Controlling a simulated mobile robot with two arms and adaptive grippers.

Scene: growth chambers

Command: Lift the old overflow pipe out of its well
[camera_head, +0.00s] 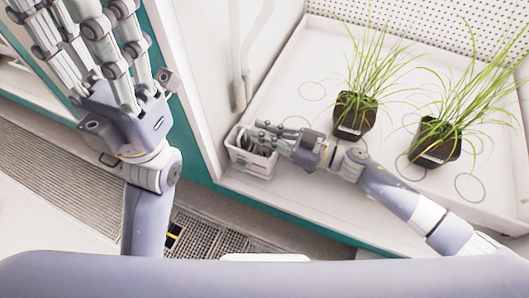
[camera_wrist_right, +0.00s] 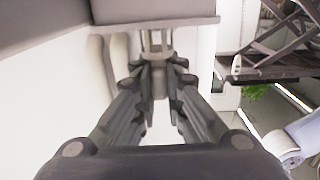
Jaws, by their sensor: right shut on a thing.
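The well (camera_head: 248,163) is a small white square-walled box at the front left corner of the white chamber tray. My right gripper (camera_head: 267,137) reaches in from the right, with its fingers over the well. In the right wrist view its fingers (camera_wrist_right: 158,75) close from both sides on a narrow, pale grey upright piece, the old overflow pipe (camera_wrist_right: 159,84). In the head view the fingers hide most of the pipe, and I cannot tell how deep it sits. My left gripper (camera_head: 85,30) is raised at the upper left, fingers spread, open and empty.
Two dark pots of grass, one nearer the middle (camera_head: 354,116) and one at the right (camera_head: 435,142), stand on the white tray (camera_head: 300,190). Pale vertical pipes (camera_head: 240,90) run down behind the well. A teal edge and floor grating (camera_head: 60,170) lie in front.

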